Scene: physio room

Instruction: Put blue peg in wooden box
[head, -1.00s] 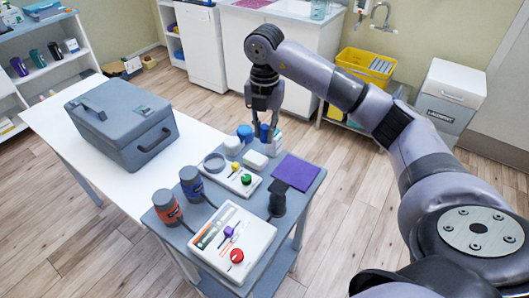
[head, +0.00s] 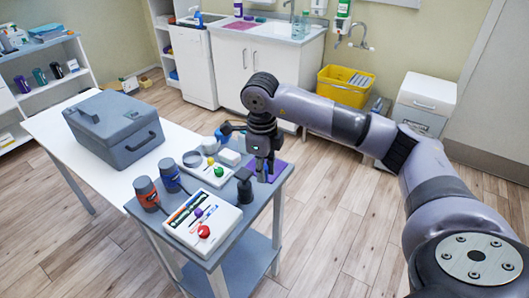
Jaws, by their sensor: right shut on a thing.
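My right gripper (head: 263,178) is above the back right part of the grey cart, over the purple mat. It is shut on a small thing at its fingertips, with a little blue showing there. I take this to be the blue peg, but most of it is hidden by the fingers. I cannot make out a wooden box on the cart or the white table. My left gripper is out of view.
The grey cart (head: 228,238) holds a white tray (head: 203,222), orange (head: 147,194) and blue (head: 169,175) handled devices, and a purple mat (head: 279,168). A grey case (head: 115,128) stands on the white table (head: 62,128). Floor right of the cart is clear.

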